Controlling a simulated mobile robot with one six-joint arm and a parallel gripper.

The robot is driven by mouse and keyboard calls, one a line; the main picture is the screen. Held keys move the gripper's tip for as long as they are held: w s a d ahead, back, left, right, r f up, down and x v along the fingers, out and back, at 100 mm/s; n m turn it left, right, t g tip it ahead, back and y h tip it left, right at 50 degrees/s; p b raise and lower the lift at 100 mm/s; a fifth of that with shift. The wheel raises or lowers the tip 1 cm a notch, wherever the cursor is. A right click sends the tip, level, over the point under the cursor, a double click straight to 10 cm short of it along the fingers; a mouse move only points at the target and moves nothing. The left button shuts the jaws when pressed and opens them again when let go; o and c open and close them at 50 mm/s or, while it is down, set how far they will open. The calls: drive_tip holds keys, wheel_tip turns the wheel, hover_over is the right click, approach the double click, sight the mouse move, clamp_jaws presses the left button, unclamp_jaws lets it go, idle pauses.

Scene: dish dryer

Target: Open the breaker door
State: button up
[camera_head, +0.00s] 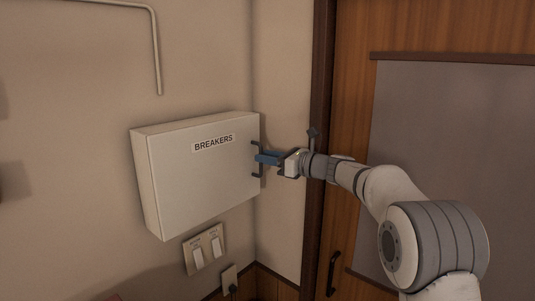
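The breaker box (180,185) is a pale box on the wall, left of centre in the head view. Its front door (205,185) carries a "BREAKERS" label and looks closed. A dark bar handle (256,147) sits at the door's right edge. My gripper (262,158), with blue fingers, reaches in from the right at the handle. The fingertips overlap the handle in the picture. I cannot tell whether they touch it or are closed around it.
Light switches (204,249) and an outlet (229,278) are on the wall below the box. A wooden door (345,215) with a dark handle (333,272) and a grey panel (440,130) stands at the right, behind my arm. A conduit (156,50) runs above the box.

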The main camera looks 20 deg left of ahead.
clamp_jaws()
idle(0.3)
drive_tip(key=shift+r, duration=0.2)
